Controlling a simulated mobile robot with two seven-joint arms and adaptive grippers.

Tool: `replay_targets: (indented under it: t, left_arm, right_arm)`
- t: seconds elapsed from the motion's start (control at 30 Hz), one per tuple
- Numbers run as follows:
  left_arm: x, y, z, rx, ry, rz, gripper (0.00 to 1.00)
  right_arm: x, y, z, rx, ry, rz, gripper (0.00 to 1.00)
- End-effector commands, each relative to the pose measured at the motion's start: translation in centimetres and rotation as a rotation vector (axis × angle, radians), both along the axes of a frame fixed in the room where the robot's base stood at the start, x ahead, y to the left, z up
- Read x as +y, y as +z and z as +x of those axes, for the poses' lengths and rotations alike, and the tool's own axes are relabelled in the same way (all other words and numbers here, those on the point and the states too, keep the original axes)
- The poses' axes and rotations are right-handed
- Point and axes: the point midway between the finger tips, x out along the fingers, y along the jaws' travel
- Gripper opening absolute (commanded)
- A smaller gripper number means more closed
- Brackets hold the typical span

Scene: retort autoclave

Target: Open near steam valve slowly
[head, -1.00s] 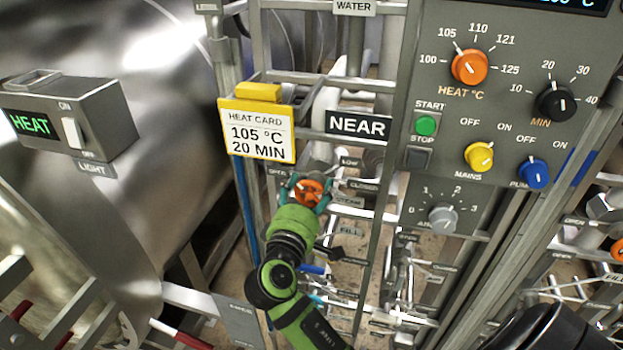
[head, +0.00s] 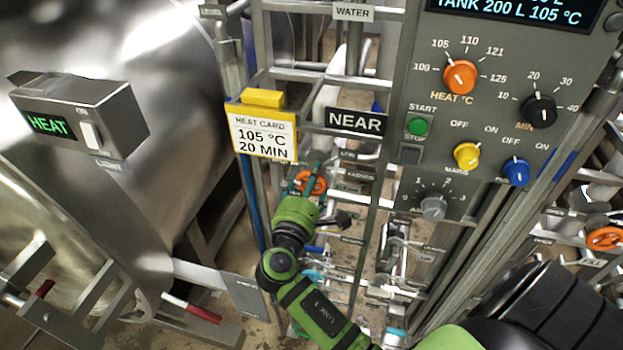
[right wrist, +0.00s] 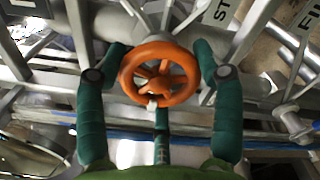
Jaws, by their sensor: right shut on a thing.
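The near steam valve has an orange handwheel (head: 313,182) below the black NEAR sign (head: 356,122) in the head view. It also shows in the right wrist view as a spoked orange wheel (right wrist: 159,73) with a pale mark on its lower rim. My right gripper (head: 307,184) is at this wheel, its teal fingers around the rim. In the right wrist view the gripper (right wrist: 162,76) has fingers on both sides of the wheel and one below, shut on it. Small LOW and CLOSED labels sit beside the wheel. My left gripper is not in view.
A yellow-topped heat card (head: 262,134) reads 105 °C, 20 MIN. The grey control panel (head: 475,120) is to the right. A HEAT box (head: 80,115) is on the left before the steel vessel (head: 185,50). Pipes and frame bars crowd the wheel. Another orange handwheel (head: 606,238) is far right.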

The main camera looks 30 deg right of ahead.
Motion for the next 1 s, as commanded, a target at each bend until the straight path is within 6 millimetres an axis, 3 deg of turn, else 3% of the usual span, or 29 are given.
replay_targets:
  t: [0.03,0.63,0.67,0.7,1.0]
  left_arm:
    - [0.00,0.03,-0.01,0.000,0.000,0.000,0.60]
    - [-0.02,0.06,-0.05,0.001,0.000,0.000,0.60]
    - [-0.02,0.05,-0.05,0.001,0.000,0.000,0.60]
    - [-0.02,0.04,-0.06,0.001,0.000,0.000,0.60]
    - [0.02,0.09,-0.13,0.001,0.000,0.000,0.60]
  right_arm:
    - [0.37,-0.71,0.01,0.025,0.009,0.000,0.35]
    - [0.37,-1.05,-0.14,0.058,0.007,-0.021,0.35]
    - [0.37,-1.05,-0.14,0.058,0.007,-0.021,0.75]
    - [0.37,-1.05,-0.15,0.058,0.007,-0.021,0.90]
    - [0.18,-0.63,-0.10,0.049,0.003,-0.025,0.90]
